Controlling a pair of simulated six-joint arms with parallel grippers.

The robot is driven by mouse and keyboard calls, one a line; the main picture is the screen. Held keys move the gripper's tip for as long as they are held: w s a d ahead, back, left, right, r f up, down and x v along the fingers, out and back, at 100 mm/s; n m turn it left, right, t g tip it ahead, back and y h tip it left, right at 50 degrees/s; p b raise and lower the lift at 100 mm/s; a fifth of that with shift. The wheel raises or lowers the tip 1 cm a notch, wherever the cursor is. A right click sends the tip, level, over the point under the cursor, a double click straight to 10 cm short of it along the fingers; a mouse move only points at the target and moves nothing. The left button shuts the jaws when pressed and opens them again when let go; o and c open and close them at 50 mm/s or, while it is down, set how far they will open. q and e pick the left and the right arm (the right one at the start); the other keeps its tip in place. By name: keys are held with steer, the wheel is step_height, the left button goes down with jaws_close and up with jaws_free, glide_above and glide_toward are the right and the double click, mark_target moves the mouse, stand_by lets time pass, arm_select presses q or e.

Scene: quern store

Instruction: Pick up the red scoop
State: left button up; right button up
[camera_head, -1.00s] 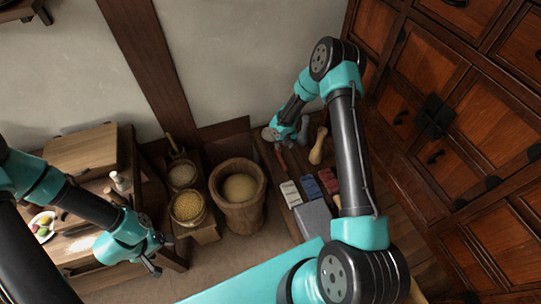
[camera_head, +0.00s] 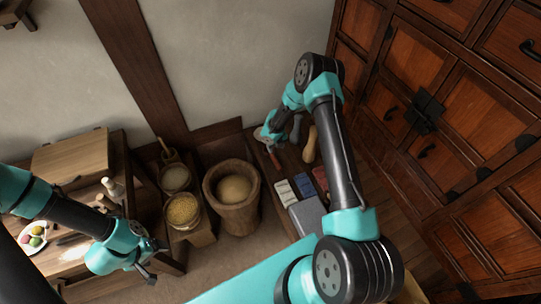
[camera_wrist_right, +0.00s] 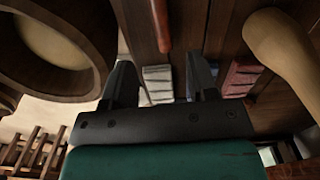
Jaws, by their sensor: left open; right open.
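A slim red handle-like thing (camera_wrist_right: 161,24), which looks like the red scoop, lies on the wooden bench top in the right wrist view. Its far part is cut off by the top edge. It also shows small in the head view (camera_head: 273,159), beside my right gripper, which partly hides it. My right gripper (camera_wrist_right: 161,74) is open and empty, and the red thing is beyond the gap between its fingers. In the head view the right gripper (camera_head: 268,137) is over the bench's back end. My left gripper (camera_head: 152,262) is open and empty by the low table at left.
A wooden mortar (camera_head: 211,198) stands left of the bench. A pale pestle-like thing (camera_head: 310,144) stands right of the red thing. White, blue and red blocks and a grey box (camera_head: 306,216) lie nearer. A drawer chest (camera_head: 446,145) bounds the right side.

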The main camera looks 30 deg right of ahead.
glide_above(275, 159)
steer(key=f, duration=0.6)
steer(key=shift+s+a+f, duration=0.1)
steer(key=shift+s+f, duration=0.05)
steer(key=shift+s, duration=0.15)
steer(key=shift+f, duration=0.15)
steer(key=shift+w+f, duration=0.2)
steer(key=shift+f, duration=1.1)
steer(key=shift+w+f, duration=0.15)
steer(key=shift+f, duration=1.15)
jaws_close()
